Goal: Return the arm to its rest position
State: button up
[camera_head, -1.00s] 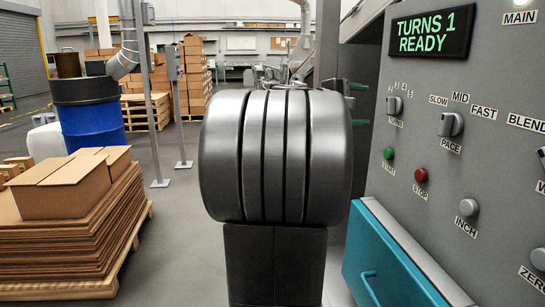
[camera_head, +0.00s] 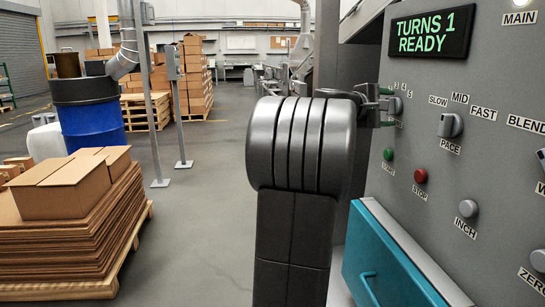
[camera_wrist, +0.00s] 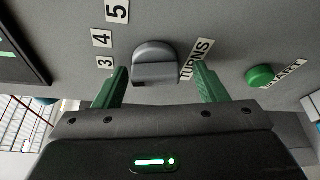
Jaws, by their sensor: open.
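My arm (camera_head: 300,150) stands upright in the middle of the head view, left of the grey control panel. My gripper (camera_head: 385,106) reaches right from it to the panel, at the TURNS knob (camera_head: 396,106), and hides part of that knob. In the wrist view my gripper (camera_wrist: 162,72) has its two green fingers apart and empty. The grey TURNS knob (camera_wrist: 155,64) shows between the fingers, with a visible gap on each side. The display (camera_head: 432,32) reads TURNS 1 READY.
The panel also carries the green START button (camera_head: 389,154), red STOP button (camera_head: 421,176) and PACE knob (camera_head: 450,125). A teal drawer front (camera_head: 385,260) lies below.

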jog(key=p, duration=0.2)
jog(key=r+n+p, duration=0.1)
jog(key=p, duration=0.1)
jog(key=shift+s+a+g, duration=0.15)
jog(key=shift+g, duration=0.15)
jog(key=n+g+p, duration=0.1)
jog(key=p, duration=0.4)
jog(key=n+p, duration=0.2)
jog(key=p, duration=0.3)
jog(key=shift+r+g+y, duration=0.1)
jog(key=shift+g+y, duration=0.3)
jog(key=v, duration=1.3)
jog(key=shift+a+f, duration=0.2)
jog(key=shift+s, duration=0.1)
